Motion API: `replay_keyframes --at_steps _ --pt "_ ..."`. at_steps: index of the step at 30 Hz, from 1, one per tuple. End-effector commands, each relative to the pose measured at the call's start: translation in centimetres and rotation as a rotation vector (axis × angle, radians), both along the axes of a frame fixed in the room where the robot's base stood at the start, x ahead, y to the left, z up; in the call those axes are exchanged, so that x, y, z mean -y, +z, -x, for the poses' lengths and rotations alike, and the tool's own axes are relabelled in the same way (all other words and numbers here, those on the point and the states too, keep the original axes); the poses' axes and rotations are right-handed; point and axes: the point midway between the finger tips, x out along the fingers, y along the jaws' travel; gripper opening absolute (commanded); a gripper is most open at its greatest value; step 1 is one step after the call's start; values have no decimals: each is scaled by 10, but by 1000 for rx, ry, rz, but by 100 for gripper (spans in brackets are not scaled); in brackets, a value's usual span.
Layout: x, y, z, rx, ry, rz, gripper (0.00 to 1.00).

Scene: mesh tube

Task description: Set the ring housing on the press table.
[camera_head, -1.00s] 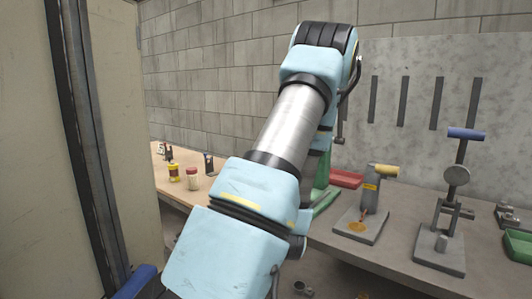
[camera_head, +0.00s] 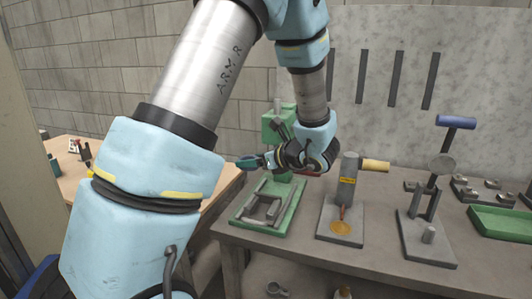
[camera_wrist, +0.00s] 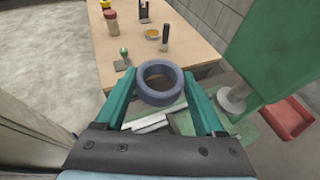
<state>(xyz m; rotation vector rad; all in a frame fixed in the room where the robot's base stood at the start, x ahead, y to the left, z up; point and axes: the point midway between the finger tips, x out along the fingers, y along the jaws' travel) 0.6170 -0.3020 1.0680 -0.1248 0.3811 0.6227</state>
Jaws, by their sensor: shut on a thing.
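The ring housing is a blue-grey ring (camera_wrist: 160,98), held between the two teal fingers of my gripper (camera_wrist: 160,83) in the wrist view. My gripper is shut on it, with the ring's opening facing up. In the head view my gripper (camera_head: 252,162) is in the air beside the green press (camera_head: 280,133). The ring cannot be made out clearly there. The press base, with grey bars on its press table (camera_head: 250,205), lies below and in front of my gripper. In the wrist view the press column (camera_wrist: 270,50) rises to the right, and the ring partly hides the base below.
A grey press with a yellow handle (camera_head: 347,180) and a blue-handled one (camera_head: 436,190) stand to the right on the grey bench (camera_head: 300,248). A red tray (camera_wrist: 288,117) lies beside the green column. A wooden table (camera_wrist: 165,30) holds bottles and small tools.

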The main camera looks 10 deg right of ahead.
Motion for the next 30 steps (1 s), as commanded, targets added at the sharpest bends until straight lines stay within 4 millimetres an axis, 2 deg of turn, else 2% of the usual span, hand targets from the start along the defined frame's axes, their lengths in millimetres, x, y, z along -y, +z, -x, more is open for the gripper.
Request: replay_keyframes --at_steps 1,3,7,14,30 --pt "14 7 9 2 11 1 0" --pt "25 10 19 2 28 -1 0" --pt "34 12 28 2 43 -3 0" --pt "35 3 29 1 47 -2 0" --pt "34 -44 29 2 47 -3 0"
